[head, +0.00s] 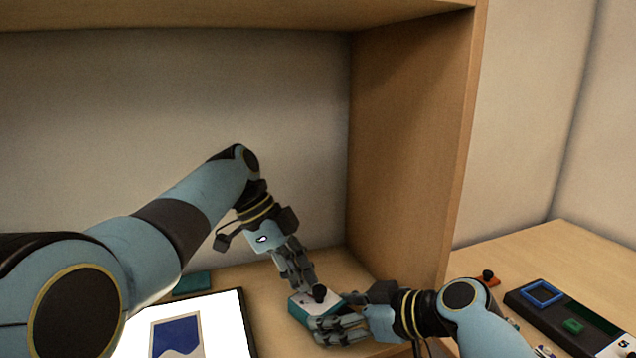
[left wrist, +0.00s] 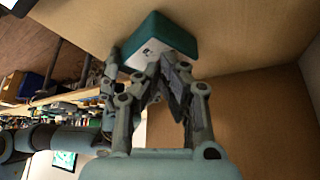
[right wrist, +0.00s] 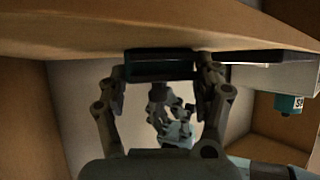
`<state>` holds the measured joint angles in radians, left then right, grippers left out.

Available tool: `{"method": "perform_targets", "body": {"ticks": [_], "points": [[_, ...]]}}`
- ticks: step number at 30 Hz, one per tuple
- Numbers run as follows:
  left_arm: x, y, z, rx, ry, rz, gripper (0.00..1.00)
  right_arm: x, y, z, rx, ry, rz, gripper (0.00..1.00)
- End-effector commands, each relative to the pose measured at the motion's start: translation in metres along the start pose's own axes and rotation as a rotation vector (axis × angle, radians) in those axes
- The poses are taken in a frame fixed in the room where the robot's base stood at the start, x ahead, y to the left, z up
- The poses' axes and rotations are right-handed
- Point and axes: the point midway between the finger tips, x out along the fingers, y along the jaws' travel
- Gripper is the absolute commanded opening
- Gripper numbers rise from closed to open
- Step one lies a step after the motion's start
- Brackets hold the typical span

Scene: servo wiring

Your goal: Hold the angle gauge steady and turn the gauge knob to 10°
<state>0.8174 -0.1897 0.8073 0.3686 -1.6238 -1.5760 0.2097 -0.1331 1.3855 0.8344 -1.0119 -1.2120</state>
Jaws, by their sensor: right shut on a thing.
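The angle gauge (head: 303,312) is a small teal box with a pale top and a black knob (head: 320,293). It rests on the shelf floor. In the left wrist view the gauge (left wrist: 165,34) shows its teal side and white face; the knob is hidden there. My right gripper (head: 335,325) is shut on the gauge, with fingers on both sides of its dark body (right wrist: 160,65) in the right wrist view. My left gripper (head: 304,284) points down close to the knob, its fingertips slightly apart. Whether they touch the knob cannot be told. The dial marks are unreadable.
A bright panel (head: 225,320) with a blue picture lies left of the gauge. A teal block (head: 193,283) sits behind it. The wooden side wall (head: 410,150) stands close on the right. A dark tray (head: 560,318) with blue and green pieces lies on the right table.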

Motion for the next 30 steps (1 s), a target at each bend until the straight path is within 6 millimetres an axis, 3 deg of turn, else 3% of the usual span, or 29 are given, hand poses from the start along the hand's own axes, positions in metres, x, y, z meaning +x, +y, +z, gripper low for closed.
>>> {"method": "perform_targets", "body": {"ticks": [30], "points": [[-0.0045,-0.0081,0.0045,0.000,-0.001,-0.001,0.00,-0.0002,0.0003,0.0005,0.000,-0.001,0.001,0.50]]}}
